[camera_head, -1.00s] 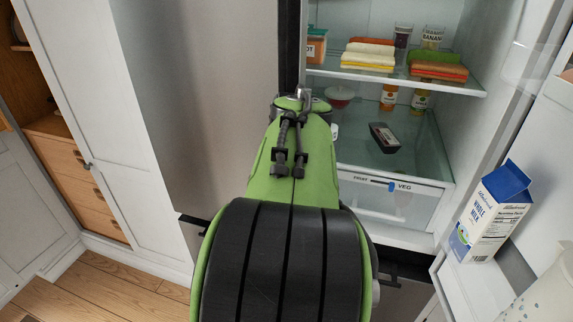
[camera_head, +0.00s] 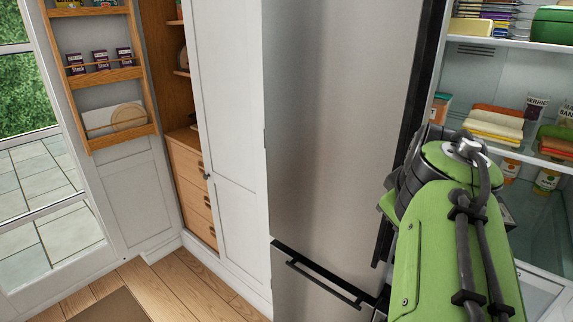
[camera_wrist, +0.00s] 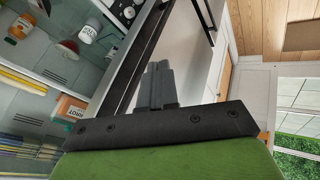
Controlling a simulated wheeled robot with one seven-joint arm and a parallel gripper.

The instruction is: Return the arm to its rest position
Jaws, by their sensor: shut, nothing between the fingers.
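My green arm (camera_head: 445,240) reaches up along the right side of the head view, in front of the open fridge (camera_head: 548,95). Its end hides part of the lower fridge shelves. My gripper shows in the wrist view (camera_wrist: 158,84), with its two dark fingers together and nothing between them. The fingers point toward the steel fridge door edge and are apart from the shelf goods. The gripper's fingers are hidden behind the arm in the head view.
A steel fridge door (camera_head: 345,120) stands left of my arm. A white tall cupboard (camera_head: 228,130) and an open door rack (camera_head: 105,70) with stock boxes are further left. Fridge shelves with food packs are close on the right.

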